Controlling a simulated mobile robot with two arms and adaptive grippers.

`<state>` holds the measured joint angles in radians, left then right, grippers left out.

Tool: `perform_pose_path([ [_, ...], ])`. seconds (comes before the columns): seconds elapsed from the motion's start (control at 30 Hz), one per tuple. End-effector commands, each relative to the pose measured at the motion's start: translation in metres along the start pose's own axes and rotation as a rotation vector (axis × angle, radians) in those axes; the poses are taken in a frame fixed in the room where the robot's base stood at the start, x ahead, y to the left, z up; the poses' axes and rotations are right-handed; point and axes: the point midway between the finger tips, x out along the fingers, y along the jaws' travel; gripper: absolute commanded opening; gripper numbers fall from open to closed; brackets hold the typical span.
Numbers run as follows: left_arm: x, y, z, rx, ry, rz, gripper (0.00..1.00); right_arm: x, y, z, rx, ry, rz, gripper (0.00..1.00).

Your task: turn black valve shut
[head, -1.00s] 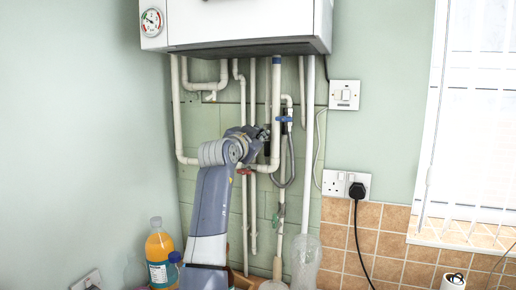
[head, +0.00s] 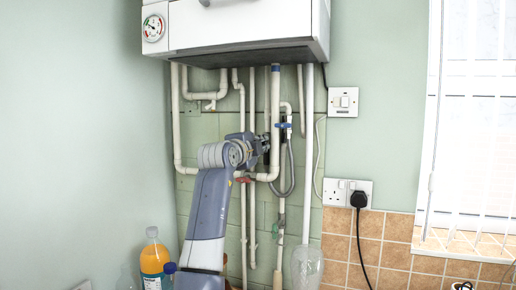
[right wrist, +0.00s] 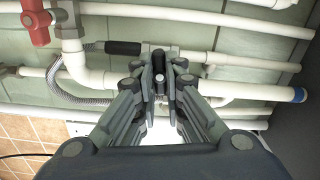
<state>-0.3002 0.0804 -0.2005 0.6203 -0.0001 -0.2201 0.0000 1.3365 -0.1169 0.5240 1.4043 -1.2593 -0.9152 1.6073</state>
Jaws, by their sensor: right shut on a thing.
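My right gripper (head: 266,143) reaches up to the white pipes under the boiler. In the right wrist view its fingers (right wrist: 160,88) are closed together around a small dark part, the black valve (right wrist: 159,80), among the white pipes. Most of the valve is hidden by the fingers, so its angle is hard to tell. In the head view the gripper and wrist cover it. My left gripper is not in view.
A red valve (head: 243,180) and a blue valve (head: 283,125) sit close by, with a grey braided hose (head: 291,170). The boiler (head: 240,30) hangs above. An orange bottle (head: 154,258) stands lower left.

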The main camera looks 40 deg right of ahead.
Motion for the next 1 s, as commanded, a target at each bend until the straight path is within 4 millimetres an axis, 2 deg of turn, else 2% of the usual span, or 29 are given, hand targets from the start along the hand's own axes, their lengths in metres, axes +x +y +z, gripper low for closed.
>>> perform_pose_path([
  [0.3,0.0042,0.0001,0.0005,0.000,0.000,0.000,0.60,0.0003,0.0029,0.0004,0.138,0.000,0.005,0.00],
  [0.9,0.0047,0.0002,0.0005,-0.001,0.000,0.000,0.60,0.0004,0.0036,0.0007,0.174,0.000,0.007,0.00],
  [0.93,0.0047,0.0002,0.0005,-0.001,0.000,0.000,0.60,0.0004,0.0037,0.0007,0.173,0.000,0.007,0.17],
  [1.0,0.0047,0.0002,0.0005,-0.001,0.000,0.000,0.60,0.0004,0.0036,0.0007,0.173,0.000,0.006,0.30],
])
